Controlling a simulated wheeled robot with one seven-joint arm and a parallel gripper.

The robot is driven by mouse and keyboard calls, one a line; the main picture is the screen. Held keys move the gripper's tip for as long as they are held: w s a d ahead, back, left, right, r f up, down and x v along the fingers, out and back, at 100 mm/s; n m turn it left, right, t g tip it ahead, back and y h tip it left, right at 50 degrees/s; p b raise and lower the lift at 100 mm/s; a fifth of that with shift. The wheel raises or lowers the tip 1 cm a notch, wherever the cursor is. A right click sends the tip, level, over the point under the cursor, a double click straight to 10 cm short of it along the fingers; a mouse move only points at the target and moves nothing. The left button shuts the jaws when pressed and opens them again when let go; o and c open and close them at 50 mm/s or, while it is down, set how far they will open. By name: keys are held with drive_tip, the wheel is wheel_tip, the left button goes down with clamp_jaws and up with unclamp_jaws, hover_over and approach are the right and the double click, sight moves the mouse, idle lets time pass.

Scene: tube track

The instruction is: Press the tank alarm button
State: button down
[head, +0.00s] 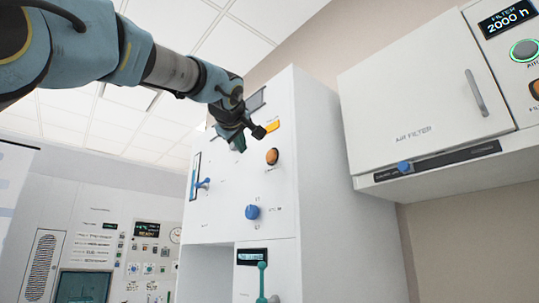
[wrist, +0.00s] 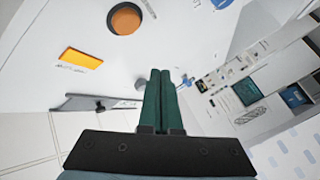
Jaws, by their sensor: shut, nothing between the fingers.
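An orange round button (head: 272,157) sits on the front of the tall white cabinet (head: 290,180); it also shows in the wrist view (wrist: 126,18) at the top. An orange rectangular plate (head: 272,127) is above it, and the wrist view shows it too (wrist: 82,59). The labels are too small to read, so I cannot tell which part is named tank alarm. My gripper (head: 239,144) is in front of the cabinet's upper part, left of the orange button. Its two green fingers (wrist: 160,73) are shut together and empty, apart from the button.
A blue knob (head: 252,212) is below the orange button, and a blue-handled lever (head: 204,184) is at the left. A green handle (head: 262,280) stands lower down. A white air filter cabinet (head: 425,100) juts out at right. A control panel (head: 150,250) is at the back left.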

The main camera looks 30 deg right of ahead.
sight(267, 158)
drive_tip(key=w+d+p, duration=0.1)
drive_tip(key=d, duration=0.5)
drive_tip(key=shift+w+d+p, duration=0.15)
drive_tip(key=shift+d+p, duration=0.15)
drive_tip(key=shift+d, duration=0.1)
drive_tip(key=shift+d, duration=0.1)
idle(1.6)
drive_tip(key=shift+w+d, duration=0.1)
drive_tip(key=shift+d, duration=0.2)
drive_tip(key=shift+w+d, duration=0.1)
drive_tip(key=shift+d, duration=0.4)
idle(0.7)
drive_tip(key=shift+b, duration=0.3)
drive_tip(key=shift+s+a+b, duration=0.2)
drive_tip(key=shift+a+b, duration=0.3)
drive_tip(key=shift+a, duration=0.4)
drive_tip(key=shift+s+a+b, duration=0.25)
drive_tip(key=shift+a+b, duration=0.3)
drive_tip(key=shift+a, duration=0.7)
drive_tip(key=shift+s+a+b, duration=0.2)
drive_tip(key=shift+a+b, duration=0.35)
drive_tip(key=shift+a, duration=0.7)
